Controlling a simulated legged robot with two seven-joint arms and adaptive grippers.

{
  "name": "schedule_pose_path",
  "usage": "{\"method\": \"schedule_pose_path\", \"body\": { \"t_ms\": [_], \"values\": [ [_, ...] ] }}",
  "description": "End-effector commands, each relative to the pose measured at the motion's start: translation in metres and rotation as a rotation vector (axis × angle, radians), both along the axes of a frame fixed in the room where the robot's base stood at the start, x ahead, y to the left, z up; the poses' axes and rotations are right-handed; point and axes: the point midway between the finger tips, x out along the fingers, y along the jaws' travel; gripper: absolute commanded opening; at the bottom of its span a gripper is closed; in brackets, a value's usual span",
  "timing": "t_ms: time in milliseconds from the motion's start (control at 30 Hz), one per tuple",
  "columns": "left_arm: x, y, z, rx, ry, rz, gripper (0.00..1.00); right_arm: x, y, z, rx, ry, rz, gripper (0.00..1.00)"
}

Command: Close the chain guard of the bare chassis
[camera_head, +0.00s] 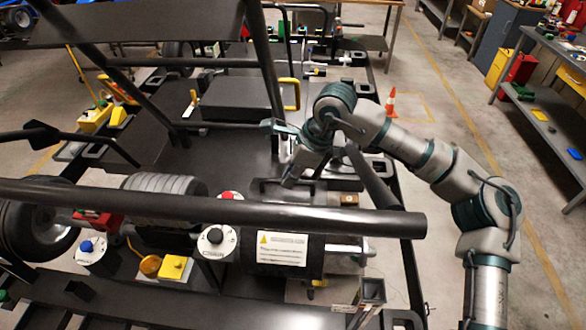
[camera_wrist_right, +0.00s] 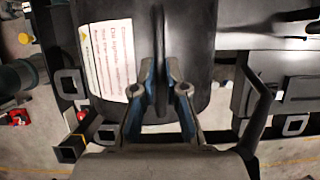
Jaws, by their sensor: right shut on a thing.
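The chain guard (camera_head: 255,262) is a black rounded cover with a white warning label, low in the middle of the head view, partly hidden behind a thick black tube. It also shows large in the right wrist view (camera_wrist_right: 196,50), with a raised black ridge down its middle. My right gripper (camera_head: 290,182) reaches down to the guard's far side in the head view. In the wrist view its fingers (camera_wrist_right: 164,76) lie on both sides of the ridge and are shut on it. I cannot tell how far the guard stands open. My left gripper is not in view.
The thick black tube (camera_head: 130,200) of the chassis crosses in front of the guard. Dials, a yellow block (camera_head: 176,268) and a black tyre (camera_head: 38,232) are to the left. An orange cone (camera_head: 391,103) stands on open floor. A shelf (camera_head: 545,115) is at right.

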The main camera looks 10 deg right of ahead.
Motion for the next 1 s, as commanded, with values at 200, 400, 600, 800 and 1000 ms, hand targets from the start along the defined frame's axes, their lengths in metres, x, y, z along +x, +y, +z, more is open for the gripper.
{"method": "schedule_pose_path", "body": {
  "t_ms": [200, 400, 600, 800, 1000],
  "values": [
    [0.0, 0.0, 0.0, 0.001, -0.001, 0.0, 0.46, -0.001, 0.001, 0.002, 0.004, -0.002, 0.002, 0.14],
    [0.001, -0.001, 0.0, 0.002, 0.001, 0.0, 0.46, 0.0, -0.001, 0.002, 0.004, -0.002, 0.001, 0.37],
    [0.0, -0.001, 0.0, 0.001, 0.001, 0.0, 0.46, 0.0, -0.003, 0.003, 0.004, -0.002, 0.0, 0.37],
    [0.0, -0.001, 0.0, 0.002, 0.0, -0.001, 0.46, -0.002, -0.011, 0.026, 0.005, -0.004, -0.002, 0.37],
    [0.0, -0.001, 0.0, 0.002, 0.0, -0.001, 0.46, -0.006, -0.027, 0.069, 0.005, -0.006, -0.002, 0.37]
  ]
}}
